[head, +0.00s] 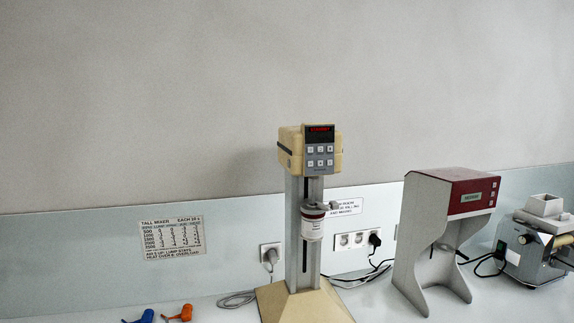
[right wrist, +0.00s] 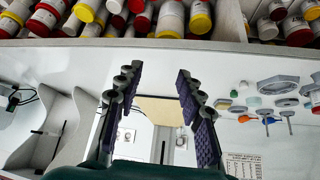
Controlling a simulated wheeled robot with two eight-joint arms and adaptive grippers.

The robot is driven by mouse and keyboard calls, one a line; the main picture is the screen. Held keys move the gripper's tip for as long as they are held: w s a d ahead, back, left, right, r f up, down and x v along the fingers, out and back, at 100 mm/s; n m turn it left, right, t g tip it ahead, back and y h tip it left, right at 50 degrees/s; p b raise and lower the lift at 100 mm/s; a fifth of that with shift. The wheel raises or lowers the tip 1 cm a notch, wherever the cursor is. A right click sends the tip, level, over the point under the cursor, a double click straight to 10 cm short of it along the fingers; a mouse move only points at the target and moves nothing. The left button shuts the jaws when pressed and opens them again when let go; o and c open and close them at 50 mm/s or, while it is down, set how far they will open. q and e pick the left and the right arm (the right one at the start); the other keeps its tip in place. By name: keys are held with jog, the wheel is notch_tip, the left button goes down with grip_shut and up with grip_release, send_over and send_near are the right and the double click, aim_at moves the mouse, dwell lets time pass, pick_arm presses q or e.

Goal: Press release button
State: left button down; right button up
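A tall mixer (head: 312,240) stands in the head view on a beige sloped base, with a beige head on a grey column. Its control panel (head: 320,150) has a lit red display above two rows of small grey buttons. Their labels are too small to read, so I cannot tell which is the release button. A white jar with a dark red band (head: 313,225) sits at the front of the column under a grey clamp. My right gripper (right wrist: 159,75) is open and empty in the right wrist view, with the beige base (right wrist: 160,110) showing between its fingers. My left gripper is not in view.
A grey-and-red machine (head: 455,195) and a metal mill (head: 540,240) stand to the right. Blue (head: 140,317) and orange (head: 178,313) tools lie at the lower left. Cables lie behind the mixer. Several jars (right wrist: 170,18) line the top of the right wrist view.

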jog(key=shift+a, duration=0.15)
grip_shut()
dwell(1.2)
